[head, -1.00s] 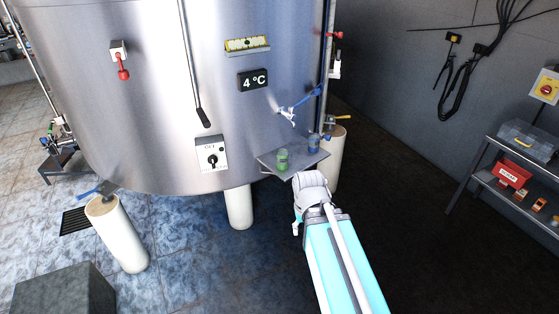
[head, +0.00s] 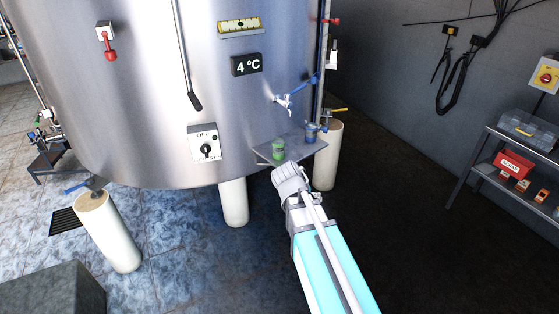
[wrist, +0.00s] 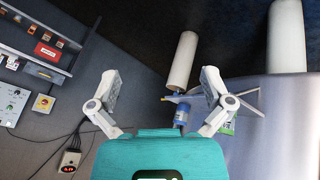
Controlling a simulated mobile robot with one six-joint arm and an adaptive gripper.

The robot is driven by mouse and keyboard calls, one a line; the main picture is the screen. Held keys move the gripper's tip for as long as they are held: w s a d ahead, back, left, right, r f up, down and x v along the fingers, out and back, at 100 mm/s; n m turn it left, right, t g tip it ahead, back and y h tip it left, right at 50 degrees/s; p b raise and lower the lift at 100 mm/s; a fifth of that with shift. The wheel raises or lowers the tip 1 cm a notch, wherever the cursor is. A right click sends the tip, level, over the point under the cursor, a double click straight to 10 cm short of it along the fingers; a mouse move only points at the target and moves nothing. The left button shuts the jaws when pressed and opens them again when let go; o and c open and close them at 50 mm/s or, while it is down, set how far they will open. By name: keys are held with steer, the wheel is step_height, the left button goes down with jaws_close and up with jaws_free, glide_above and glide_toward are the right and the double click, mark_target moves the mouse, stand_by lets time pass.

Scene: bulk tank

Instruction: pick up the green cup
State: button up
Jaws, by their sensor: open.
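The green cup (head: 278,150) stands upright on a small grey shelf (head: 300,148) at the front of the steel tank. It also shows in the wrist view (wrist: 228,127), partly hidden behind my right finger. A blue cup (head: 311,134) stands behind it and to the right on the same shelf; in the wrist view the blue cup (wrist: 181,115) appears between my fingers. My gripper (wrist: 160,90) is open, fingers wide apart, holding nothing. In the head view my wrist is just below and in front of the green cup, and the fingers are hidden.
The steel tank (head: 130,90) rises behind the shelf, with a tap (head: 283,101) above the cups and a switch box (head: 204,143) to the left. A white tank leg (head: 326,165) stands right of the shelf. A rack (head: 500,170) is at far right.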

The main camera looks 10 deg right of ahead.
steer(key=w+a+f+m+t+h+b, duration=0.1)
steer(key=w+f+m+t+h+b, duration=0.25)
steer(key=w+b, duration=0.65)
steer(key=n+t+b, duration=0.2)
steer(key=t+b, duration=0.5)
steer(key=t, duration=0.2)
glide_toward(276, 151)
steer(key=s, duration=0.1)
steer(key=shift+s+a+r+y, duration=0.2)
steer(key=shift+a+y, duration=0.05)
steer(key=shift+a, duration=0.1)
steer(key=shift+w, duration=0.15)
steer(key=x, duration=0.8)
steer(key=shift+w+d, duration=0.1)
steer(key=shift+d, duration=0.05)
steer(key=shift+x, duration=2.6)
steer(key=shift+d, duration=0.15)
